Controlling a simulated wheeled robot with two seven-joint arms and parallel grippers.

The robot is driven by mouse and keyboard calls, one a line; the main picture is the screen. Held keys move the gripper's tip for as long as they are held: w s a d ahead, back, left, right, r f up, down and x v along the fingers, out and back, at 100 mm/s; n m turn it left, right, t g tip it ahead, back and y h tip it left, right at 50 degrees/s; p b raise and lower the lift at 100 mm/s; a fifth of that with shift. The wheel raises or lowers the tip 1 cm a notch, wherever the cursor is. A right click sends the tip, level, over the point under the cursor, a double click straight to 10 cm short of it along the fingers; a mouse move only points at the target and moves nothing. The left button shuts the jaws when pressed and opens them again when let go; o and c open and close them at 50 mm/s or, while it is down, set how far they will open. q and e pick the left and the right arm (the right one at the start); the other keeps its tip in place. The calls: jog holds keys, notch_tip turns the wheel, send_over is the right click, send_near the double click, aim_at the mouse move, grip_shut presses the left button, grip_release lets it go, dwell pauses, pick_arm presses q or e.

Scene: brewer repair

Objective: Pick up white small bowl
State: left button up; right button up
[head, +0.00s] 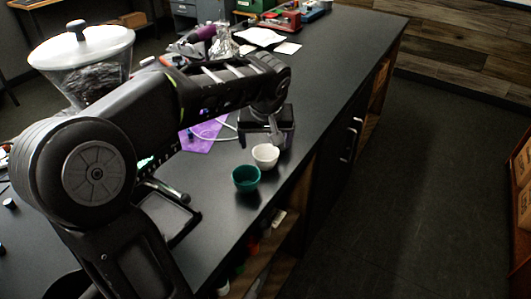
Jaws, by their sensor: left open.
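The small white bowl (265,158) stands upright on the dark counter (335,60), near its right edge. My left gripper (276,138) points down just behind and above the white bowl. It is small in the picture, its jaws are open, and no object shows between them. I cannot tell whether a fingertip touches the bowl's rim. My right gripper is not in view.
A teal bowl (245,179) stands close in front of the white bowl. A dark box (285,122) is behind the gripper, and a purple sheet (200,138) with a white cable lies to the left. A lidded clear container (88,70) stands far left.

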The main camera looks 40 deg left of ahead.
aim_at(266, 154)
pick_arm(q)
jog(key=shift+s+d+r, duration=0.1)
jog(key=shift+s+d, duration=0.05)
jog(key=shift+d, duration=0.05)
jog(key=shift+x, duration=1.4)
jog(key=shift+w+a+f+p, duration=0.2)
jog(key=shift+f+p, duration=0.2)
jog(key=shift+f, duration=0.1)
jog(key=x, duration=0.4)
jog(key=shift+f+p, duration=0.1)
jog(key=shift+p, duration=0.25)
